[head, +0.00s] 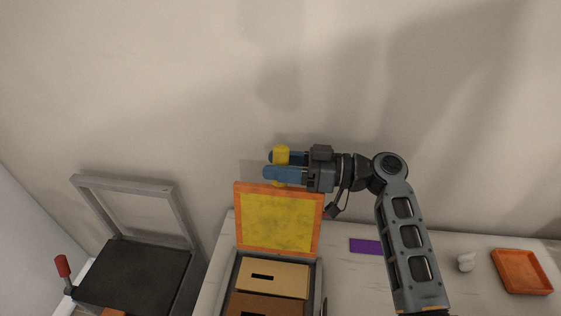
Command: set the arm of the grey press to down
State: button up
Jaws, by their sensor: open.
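The grey press appears to be the unit at the lower left, with a dark flat bed (135,275) and a raised grey frame (125,183) tilted back behind it. A short lever with a red grip (63,266) stands upright at its front left corner; I cannot tell whether this lever or the frame is its arm. My gripper (267,165) is up by the wall, right of the press and above the orange-framed panel. Its two blue fingers point left and are open. A yellow piece (281,152) shows at the fingers; whether it lies between or behind them is unclear.
An open box with an orange-framed yellow lid (278,220) stands below my gripper, holding tan cartons (272,278).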

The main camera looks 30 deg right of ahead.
grip_shut()
dwell(0.5)
